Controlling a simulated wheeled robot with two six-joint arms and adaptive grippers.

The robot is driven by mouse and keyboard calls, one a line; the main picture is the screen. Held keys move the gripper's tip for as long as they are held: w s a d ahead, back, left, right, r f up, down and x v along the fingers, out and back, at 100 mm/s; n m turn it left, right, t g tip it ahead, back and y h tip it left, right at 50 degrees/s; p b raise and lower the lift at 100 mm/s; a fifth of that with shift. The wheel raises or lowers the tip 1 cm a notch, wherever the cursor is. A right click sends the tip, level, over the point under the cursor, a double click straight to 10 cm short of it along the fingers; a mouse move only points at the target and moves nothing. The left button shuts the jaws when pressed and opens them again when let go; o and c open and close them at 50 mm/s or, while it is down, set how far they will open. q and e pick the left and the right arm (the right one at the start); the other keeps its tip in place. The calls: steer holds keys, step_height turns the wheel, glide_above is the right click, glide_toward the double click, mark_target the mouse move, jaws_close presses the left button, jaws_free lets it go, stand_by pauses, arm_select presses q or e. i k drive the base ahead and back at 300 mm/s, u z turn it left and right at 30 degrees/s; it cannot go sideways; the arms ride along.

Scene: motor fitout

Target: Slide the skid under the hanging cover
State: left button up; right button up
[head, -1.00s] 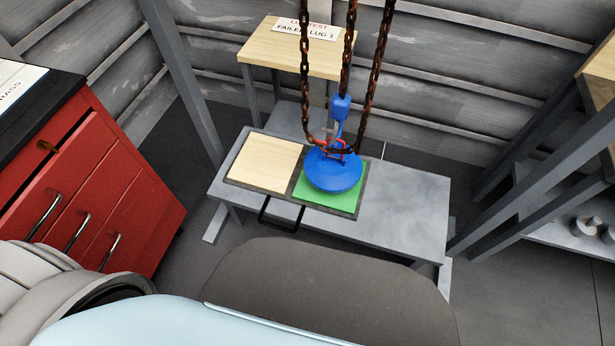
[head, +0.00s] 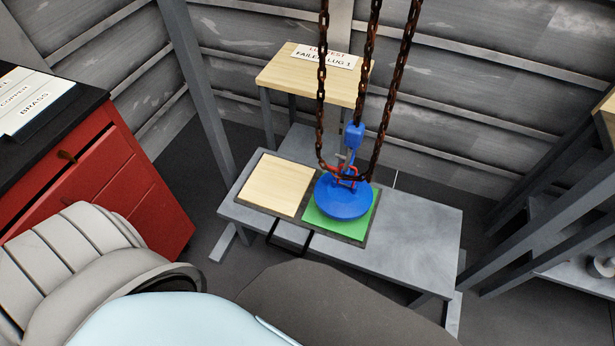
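The skid (head: 314,233) is a dark flat tray with a black handle (head: 291,244) at its front edge, lying on a grey metal bench (head: 415,225). Its left half carries a pale wooden square, its right half a green square (head: 356,222). The round blue cover (head: 344,198) hangs from a blue hook block (head: 354,136) and rusty chains (head: 367,70). In the picture it overlaps the green square; the gap beneath it cannot be judged. Neither gripper shows in the head view. A pale jointed arm part of mine fills the lower left.
A red drawer cabinet (head: 110,190) with labelled cards on its dark top stands at left. A small wooden table (head: 290,76) with a sign stands behind the bench. A grey shelf frame (head: 548,225) stands at right. Grey posts flank the bench.

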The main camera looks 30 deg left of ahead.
mark_target(279, 187)
steer(key=z, duration=0.5)
steer(key=i, duration=0.15)
steer(key=u, duration=1.55)
